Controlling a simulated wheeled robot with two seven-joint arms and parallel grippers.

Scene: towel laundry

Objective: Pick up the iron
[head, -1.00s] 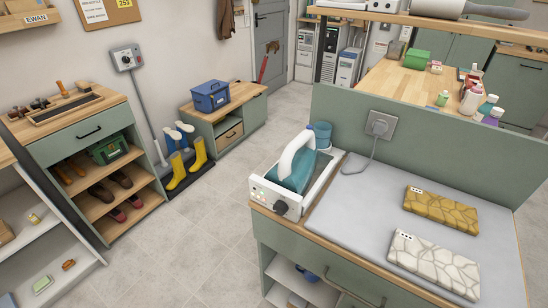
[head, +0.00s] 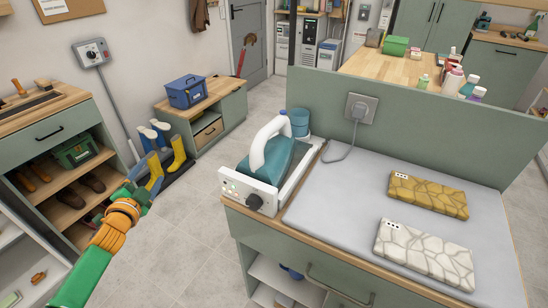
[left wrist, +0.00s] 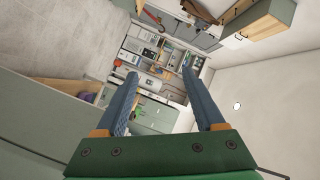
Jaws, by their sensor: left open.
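The iron (head: 270,165), with a teal body and a white arched handle, rests on its white base unit (head: 232,186) with a black knob, at the left end of the ironing counter. My left gripper (head: 154,164) has come in from the lower left, well to the left of the iron and apart from it. In the left wrist view its two blue fingers (left wrist: 158,76) are spread with nothing between them. The iron cannot be made out in that view. My right gripper does not show.
A green panel with a socket (head: 360,107) stands behind. A blue cup (head: 299,122) is behind the iron. Open floor lies left of the counter.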

